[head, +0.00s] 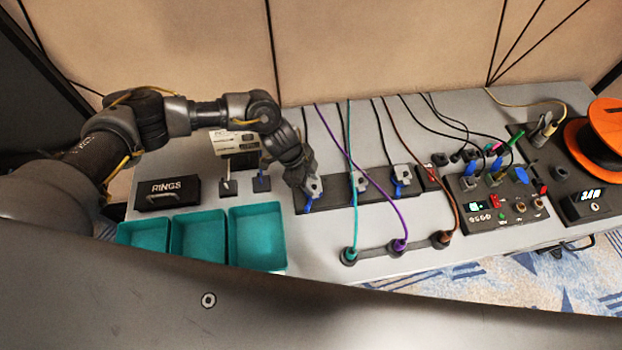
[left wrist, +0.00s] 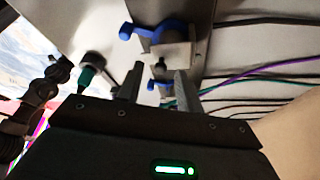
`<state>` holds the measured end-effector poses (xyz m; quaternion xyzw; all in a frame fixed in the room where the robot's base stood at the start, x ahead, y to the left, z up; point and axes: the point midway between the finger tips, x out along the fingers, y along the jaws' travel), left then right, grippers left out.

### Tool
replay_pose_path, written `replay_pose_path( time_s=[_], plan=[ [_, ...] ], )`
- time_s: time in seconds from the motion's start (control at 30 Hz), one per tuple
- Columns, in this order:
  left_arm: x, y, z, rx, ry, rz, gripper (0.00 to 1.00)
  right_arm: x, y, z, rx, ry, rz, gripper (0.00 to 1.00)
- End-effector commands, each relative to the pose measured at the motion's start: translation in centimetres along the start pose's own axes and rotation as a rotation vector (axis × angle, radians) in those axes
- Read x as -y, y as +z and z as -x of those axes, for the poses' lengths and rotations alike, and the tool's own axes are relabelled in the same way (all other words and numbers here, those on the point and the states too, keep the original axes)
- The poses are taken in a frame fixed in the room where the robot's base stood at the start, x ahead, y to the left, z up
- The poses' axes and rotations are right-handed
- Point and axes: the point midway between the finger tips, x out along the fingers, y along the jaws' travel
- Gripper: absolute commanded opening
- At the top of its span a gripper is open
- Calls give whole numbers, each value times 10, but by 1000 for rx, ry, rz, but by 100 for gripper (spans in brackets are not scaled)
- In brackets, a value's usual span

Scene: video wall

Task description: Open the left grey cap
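A dark strip (head: 337,192) on the table carries three grey caps with blue levers. The left grey cap (head: 314,188) has its blue lever (head: 308,203) hanging toward the front. My left gripper (head: 300,178) reaches down right at this cap from behind and left; contact cannot be told. In the left wrist view the gripper (left wrist: 158,87) has its two fingers apart with nothing clearly gripped. A grey cap (left wrist: 177,56) with a blue lever (left wrist: 128,32) is just beyond the fingertips, and another blue lever shows farther off between them. My right gripper is not in view.
The middle cap (head: 359,182) and right cap (head: 401,174) stand to the right. A cable holder (head: 371,251) with teal, purple and brown cables lies in front. Teal bins (head: 257,238) and a RINGS box (head: 168,193) are left. A control panel (head: 497,205) is right.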

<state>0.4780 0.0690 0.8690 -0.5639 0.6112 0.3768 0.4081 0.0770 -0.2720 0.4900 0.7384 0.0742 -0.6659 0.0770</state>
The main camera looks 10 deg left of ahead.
Motion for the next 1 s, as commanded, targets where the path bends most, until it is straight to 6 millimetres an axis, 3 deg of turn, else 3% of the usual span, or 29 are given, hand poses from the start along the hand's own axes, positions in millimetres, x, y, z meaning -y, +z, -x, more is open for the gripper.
replay_pose_path(
  time_s=[0.33, 0.63, 1.0],
  plan=[
    [0, 1, -5, 0, -1, 2, 36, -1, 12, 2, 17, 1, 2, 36],
    [0, 1, -4, 0, -1, 2, 0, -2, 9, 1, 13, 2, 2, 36],
    [3, 2, -4, -23, 48, 24, 0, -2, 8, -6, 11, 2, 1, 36]
  ],
)
